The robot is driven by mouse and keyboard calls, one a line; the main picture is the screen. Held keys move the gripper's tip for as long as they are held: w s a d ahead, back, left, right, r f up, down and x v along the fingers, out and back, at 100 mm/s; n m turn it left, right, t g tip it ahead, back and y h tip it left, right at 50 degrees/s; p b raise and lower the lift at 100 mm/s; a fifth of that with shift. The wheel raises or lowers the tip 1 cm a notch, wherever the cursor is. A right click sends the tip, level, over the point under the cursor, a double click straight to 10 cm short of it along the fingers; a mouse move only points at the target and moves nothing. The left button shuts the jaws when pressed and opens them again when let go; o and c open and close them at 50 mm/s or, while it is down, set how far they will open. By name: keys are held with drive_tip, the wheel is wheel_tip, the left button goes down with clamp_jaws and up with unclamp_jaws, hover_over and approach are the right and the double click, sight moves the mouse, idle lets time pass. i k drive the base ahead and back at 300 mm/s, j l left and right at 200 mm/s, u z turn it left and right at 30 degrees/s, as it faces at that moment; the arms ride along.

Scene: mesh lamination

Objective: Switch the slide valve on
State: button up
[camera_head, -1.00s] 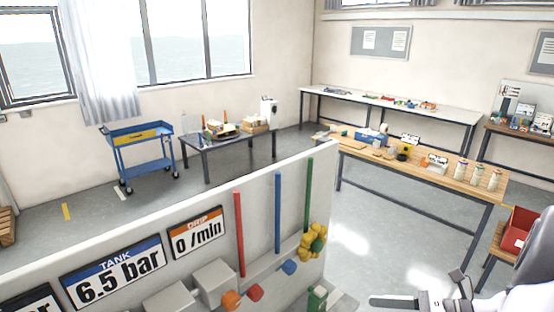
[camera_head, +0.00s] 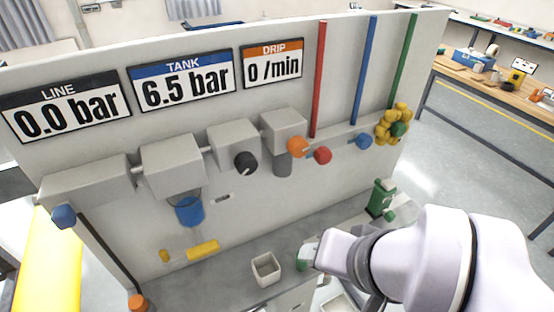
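A grey wall panel (camera_head: 230,115) carries a row of pale valve blocks. The leftmost block (camera_head: 85,185) has a blue knob (camera_head: 63,216) at its lower left. More blocks follow to its right, with a black knob (camera_head: 246,163) and an orange knob (camera_head: 298,146). I cannot tell for certain which part is the slide valve. The line display (camera_head: 66,112) reads 0.0 bar and the tank display (camera_head: 183,82) reads 6.5 bar. My arm reaches in from the right. My gripper (camera_head: 335,252) is at its end, apart from the blocks; its fingers cannot be made out.
Red, blue and green pipes run up the panel's right side, with a red knob (camera_head: 322,155), a blue knob (camera_head: 363,141) and a yellow handwheel (camera_head: 392,125) below. A small pale bin (camera_head: 266,268) stands on the ledge. A wooden workbench (camera_head: 500,88) stands at right behind.

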sight(63, 216)
drive_tip(key=j+u, duration=0.15)
drive_tip(key=u, duration=1.6)
